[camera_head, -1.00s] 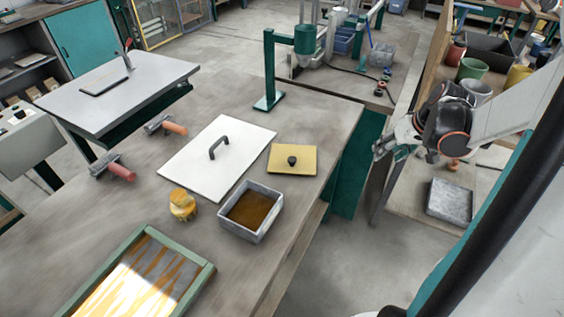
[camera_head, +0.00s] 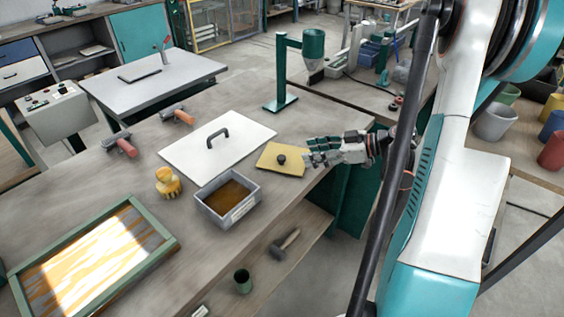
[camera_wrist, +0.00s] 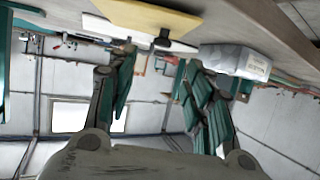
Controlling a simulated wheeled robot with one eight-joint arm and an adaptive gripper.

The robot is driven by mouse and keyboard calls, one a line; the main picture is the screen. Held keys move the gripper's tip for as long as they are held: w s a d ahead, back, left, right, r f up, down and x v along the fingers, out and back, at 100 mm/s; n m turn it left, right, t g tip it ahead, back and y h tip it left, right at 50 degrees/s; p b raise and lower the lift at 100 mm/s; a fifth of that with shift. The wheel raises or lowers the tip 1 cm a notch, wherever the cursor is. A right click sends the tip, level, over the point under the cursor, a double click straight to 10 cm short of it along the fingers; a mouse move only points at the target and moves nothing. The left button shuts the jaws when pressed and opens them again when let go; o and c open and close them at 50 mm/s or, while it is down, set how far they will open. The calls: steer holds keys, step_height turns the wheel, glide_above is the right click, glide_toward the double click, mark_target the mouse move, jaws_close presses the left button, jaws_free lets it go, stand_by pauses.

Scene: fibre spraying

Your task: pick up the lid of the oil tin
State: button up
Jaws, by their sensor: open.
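The lid (camera_head: 272,165) is a flat yellow square plate with a black knob (camera_head: 281,159). It lies on the workbench near its right edge, apart from the tin. The oil tin (camera_head: 213,213) is an open grey box holding brown liquid, left of and nearer than the lid. My gripper (camera_head: 312,151) is open and empty just right of the knob, partly over the lid's right side. In the upside-down wrist view, the lid (camera_wrist: 145,17) is at the top, its knob (camera_wrist: 162,42) appears between the open fingertips (camera_wrist: 158,58), and the tin (camera_wrist: 232,60) is at right.
A white board (camera_head: 195,152) with a dark handle lies behind the lid. A yellow brush-like object (camera_head: 168,182) and a green-framed screen (camera_head: 150,255) are to the left. A green stand (camera_head: 281,75) rises behind. A hammer (camera_head: 285,243) lies on the lower shelf.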

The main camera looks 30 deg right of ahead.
mark_target(283, 158)
steer(key=x, duration=0.4)
steer(key=shift+s+b, duration=0.1)
steer(key=shift+b, duration=0.3)
steer(key=b+x, duration=0.1)
steer(key=x, duration=0.1)
steer(key=b+x, duration=0.1)
steer(key=x, duration=0.2)
steer(key=shift+s+f, duration=0.1)
steer(key=shift+f, duration=0.3)
steer(key=shift+r, duration=0.1)
jaws_close()
